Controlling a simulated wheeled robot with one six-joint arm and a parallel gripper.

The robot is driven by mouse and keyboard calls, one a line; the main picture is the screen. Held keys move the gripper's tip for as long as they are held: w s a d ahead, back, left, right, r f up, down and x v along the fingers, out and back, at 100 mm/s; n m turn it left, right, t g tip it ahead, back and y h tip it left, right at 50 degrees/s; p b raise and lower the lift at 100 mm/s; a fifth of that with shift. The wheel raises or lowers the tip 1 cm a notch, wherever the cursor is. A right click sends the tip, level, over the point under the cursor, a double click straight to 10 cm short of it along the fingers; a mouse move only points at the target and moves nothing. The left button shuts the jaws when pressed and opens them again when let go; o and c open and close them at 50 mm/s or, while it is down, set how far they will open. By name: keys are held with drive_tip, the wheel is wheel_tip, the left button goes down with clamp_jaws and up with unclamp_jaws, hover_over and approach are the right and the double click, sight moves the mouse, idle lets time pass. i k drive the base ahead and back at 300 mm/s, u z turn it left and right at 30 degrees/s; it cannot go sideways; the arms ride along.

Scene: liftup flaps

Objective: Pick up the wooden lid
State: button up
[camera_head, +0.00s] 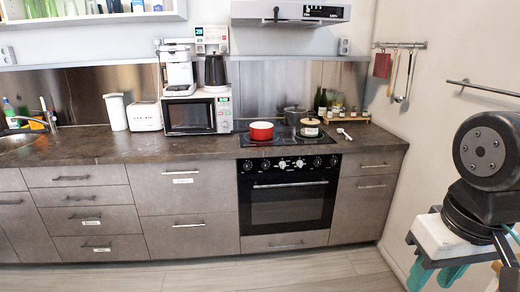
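My arm is at the right edge of the view, far in front of the counter and well apart from the lid. The fingertips of my gripper cannot be made out, so its opening does not show.
A red pot (261,131) stands left of the lidded pot, and a dark pan (294,114) behind. Bottles (322,102) and jars crowd the back right. A white spoon-like utensil (345,133) lies to the right. A range hood (290,11) hangs above. The floor (300,272) in front is clear.

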sight(310, 120)
drive_tip(key=z, duration=0.15)
drive_tip(key=i, duration=3.1)
drive_tip(key=z, duration=0.15)
